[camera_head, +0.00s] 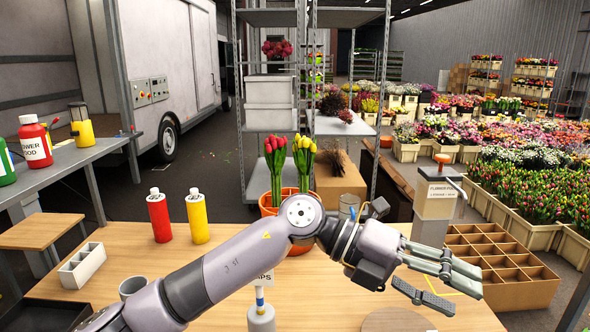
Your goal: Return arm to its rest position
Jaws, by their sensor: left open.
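My left arm reaches in from the lower left across the wooden table (110,232). Its gripper (462,293) is open and empty, with its fingers pointing right, above the right part of the table near the divided crate. Red tulips (275,165) and yellow tulips (304,158) stand upright in an orange pot (268,204) behind my arm. The arm's elbow hides part of the pot. My right gripper is not in view.
A red bottle (159,217) and a yellow bottle (197,218) stand behind the forearm. A brown divided crate (520,292) and a grey dispenser (436,205) are at the right. A small bottle (261,318) stands in front of the arm. A white divided box (82,266) is at the left.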

